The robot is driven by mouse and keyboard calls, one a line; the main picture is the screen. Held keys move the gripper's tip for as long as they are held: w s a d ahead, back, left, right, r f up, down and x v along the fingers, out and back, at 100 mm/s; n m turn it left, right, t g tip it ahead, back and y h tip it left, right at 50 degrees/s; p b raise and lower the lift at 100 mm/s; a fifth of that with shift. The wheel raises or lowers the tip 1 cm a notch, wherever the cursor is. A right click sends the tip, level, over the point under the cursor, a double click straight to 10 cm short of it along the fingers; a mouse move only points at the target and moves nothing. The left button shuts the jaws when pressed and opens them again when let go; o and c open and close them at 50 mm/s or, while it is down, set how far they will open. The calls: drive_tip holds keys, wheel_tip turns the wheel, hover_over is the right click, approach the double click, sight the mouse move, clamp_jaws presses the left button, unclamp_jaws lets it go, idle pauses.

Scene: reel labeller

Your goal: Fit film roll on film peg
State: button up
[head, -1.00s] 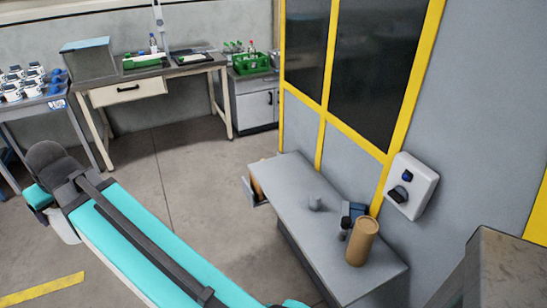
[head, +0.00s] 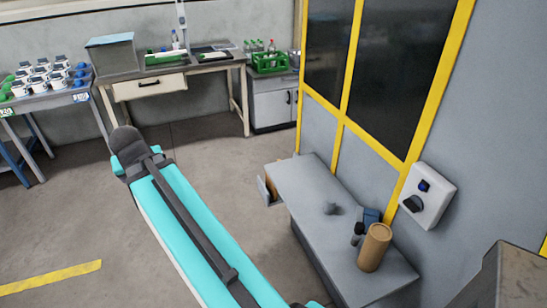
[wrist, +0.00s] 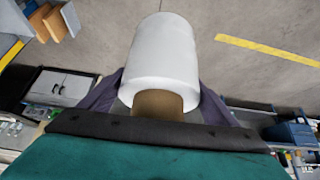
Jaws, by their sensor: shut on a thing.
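The film roll (wrist: 165,52) is a white cylinder with a brown core (wrist: 158,104) showing at its near end. In the wrist view my gripper (wrist: 158,92) is shut on it, with a dark finger on each side. The roll's far end points away over open floor. In the head view neither the roll nor my gripper shows; only my turquoise arm is seen. A small grey stub (head: 330,208) stands on the grey bench (head: 306,190); I cannot tell whether it is the film peg.
A brown cylinder (head: 374,248) and small dark items stand on the bench near a yellow-framed panel (head: 410,125). A white switch box (head: 427,195) is on the wall. Floor lies between.

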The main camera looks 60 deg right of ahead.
drive_tip(key=s+d+f+m+g+h+p, duration=0.1)
drive_tip(key=s+d+m+g+h+p, duration=0.15)
drive_tip(key=s+d+m, duration=0.6)
drive_tip(key=s+d+m+g+h+p, duration=0.1)
drive_tip(key=s+d+m+g, duration=0.2)
drive_tip(key=s+d, duration=1.05)
drive_tip(key=s+d+m+g+y+p, duration=0.1)
drive_tip(key=s+d+m+g+p, duration=0.1)
drive_tip(key=s+d+m, duration=0.3)
drive_tip(key=s+d+m+g+y+p, duration=0.1)
drive_tip(key=s+d+m, duration=0.5)
drive_tip(key=s+d, duration=0.7)
drive_tip(key=s+g+p, duration=0.1)
drive_tip(key=s+g, duration=0.1)
drive_tip(key=s, duration=0.3)
drive_tip(key=shift+f+y, duration=0.25)
drive_tip(key=shift+y, duration=0.1)
drive_tip(key=shift+f+g, duration=0.2)
drive_tip(key=shift+g, duration=0.05)
drive_tip(key=shift+f+b, duration=0.7)
drive_tip(key=shift+f, duration=1.15)
drive_tip(key=shift+a+f+b, duration=0.1)
drive_tip(key=shift+f+b, duration=2.9)
drive_tip(key=shift+f, duration=0.9)
